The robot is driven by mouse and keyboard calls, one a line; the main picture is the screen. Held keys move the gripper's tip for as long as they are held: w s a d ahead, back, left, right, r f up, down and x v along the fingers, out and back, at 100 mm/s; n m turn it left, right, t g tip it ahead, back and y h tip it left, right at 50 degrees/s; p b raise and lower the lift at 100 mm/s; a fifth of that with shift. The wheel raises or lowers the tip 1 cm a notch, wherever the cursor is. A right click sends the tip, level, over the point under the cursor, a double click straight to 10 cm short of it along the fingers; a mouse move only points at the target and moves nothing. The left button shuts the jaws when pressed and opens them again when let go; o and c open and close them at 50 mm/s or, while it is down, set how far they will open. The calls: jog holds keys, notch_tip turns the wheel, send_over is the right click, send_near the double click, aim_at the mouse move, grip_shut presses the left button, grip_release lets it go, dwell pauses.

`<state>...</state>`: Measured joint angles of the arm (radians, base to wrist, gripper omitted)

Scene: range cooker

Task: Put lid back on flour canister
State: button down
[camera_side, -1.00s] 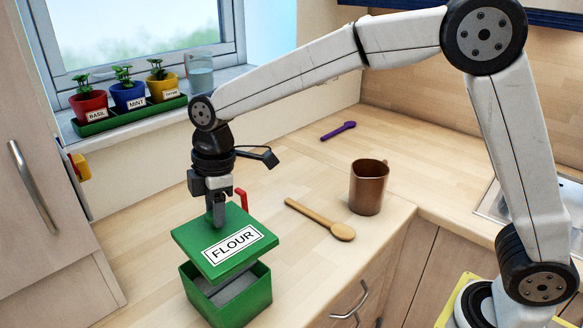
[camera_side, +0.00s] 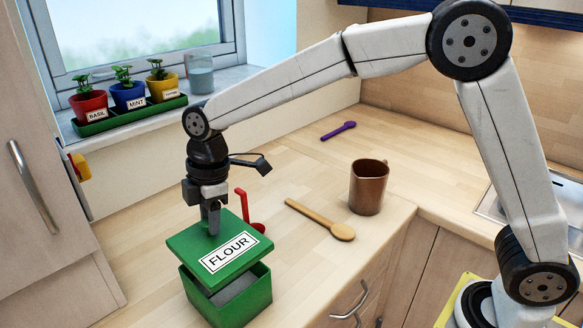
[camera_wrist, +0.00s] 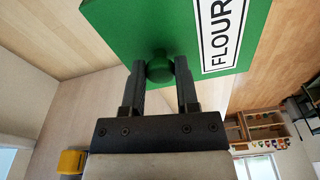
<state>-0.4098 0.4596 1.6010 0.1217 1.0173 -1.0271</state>
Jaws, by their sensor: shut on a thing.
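The green square lid (camera_side: 234,248) with a white FLOUR label is held by its knob in my gripper (camera_side: 211,230). In the wrist view my gripper (camera_wrist: 160,70) has its fingers on both sides of the round green knob (camera_wrist: 160,69). The lid (camera_wrist: 150,25) fills the top of that view. The green flour canister (camera_side: 236,300) stands upright on the worktop, open at the top, with a grey-white content showing. The lid hangs just above the canister, tilted and offset toward the back left. I cannot tell whether its back edge touches the rim.
A red spoon or ladle (camera_side: 246,214) is behind the lid. A purple spoon (camera_side: 338,131) lies further back. Herb pots (camera_side: 128,98) and a glass (camera_side: 199,75) are on the windowsill.

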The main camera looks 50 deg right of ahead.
aim_at(214, 237)
jog(key=shift+f, duration=2.4)
jog(key=shift+f, duration=0.5)
dwell(1.8)
jog(key=shift+c, duration=1.4)
grip_release()
jog(key=shift+o, duration=0.2)
jog(key=shift+o, duration=1.2)
jog(key=shift+r, duration=0.2)
jog(key=shift+r, duration=3.3)
